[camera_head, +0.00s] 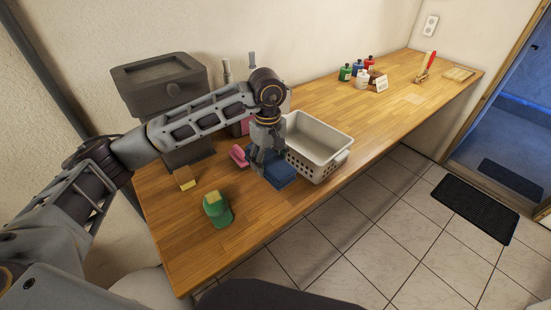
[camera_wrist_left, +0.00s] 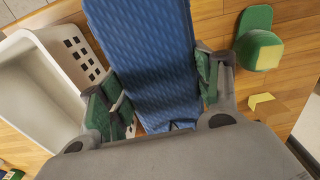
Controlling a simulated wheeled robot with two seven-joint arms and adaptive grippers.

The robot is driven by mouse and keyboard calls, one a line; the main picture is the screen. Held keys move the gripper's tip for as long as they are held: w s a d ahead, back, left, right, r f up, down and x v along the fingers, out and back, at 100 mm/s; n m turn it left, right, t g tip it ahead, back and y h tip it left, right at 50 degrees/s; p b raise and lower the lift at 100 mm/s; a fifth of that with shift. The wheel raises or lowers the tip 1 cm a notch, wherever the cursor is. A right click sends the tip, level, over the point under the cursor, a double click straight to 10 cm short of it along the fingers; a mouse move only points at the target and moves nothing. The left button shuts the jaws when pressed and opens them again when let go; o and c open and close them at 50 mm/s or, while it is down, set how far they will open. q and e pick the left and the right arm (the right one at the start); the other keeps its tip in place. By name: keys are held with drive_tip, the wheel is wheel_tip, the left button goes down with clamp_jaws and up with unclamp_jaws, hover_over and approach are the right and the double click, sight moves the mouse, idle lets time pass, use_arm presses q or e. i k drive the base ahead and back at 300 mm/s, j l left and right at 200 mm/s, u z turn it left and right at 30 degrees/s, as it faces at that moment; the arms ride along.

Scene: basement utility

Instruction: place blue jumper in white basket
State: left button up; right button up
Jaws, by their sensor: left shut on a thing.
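The blue jumper (camera_head: 282,174) is a folded, ribbed blue bundle at the near-left side of the white basket. It also fills the middle of the left wrist view (camera_wrist_left: 145,50). My left gripper (camera_head: 266,163) points down on it, with its green-padded fingers (camera_wrist_left: 155,95) on either side of the cloth, shut on it. Whether the jumper is clear of the table I cannot tell. The white basket (camera_head: 316,134) stands on the table just right of the gripper, looks empty, and has holes in its side. It shows at the left of the left wrist view (camera_wrist_left: 62,65). My right gripper is not in view.
On the wooden table (camera_head: 230,253), a green cap (camera_head: 217,210), a yellow block (camera_head: 184,179) and a pink item (camera_head: 238,156) lie to the left. A dark grey box-like machine (camera_head: 165,90) stands behind. Several small bottles (camera_head: 360,72) stand farther right.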

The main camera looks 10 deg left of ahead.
sight(308, 150)
drive_tip(key=k, duration=1)
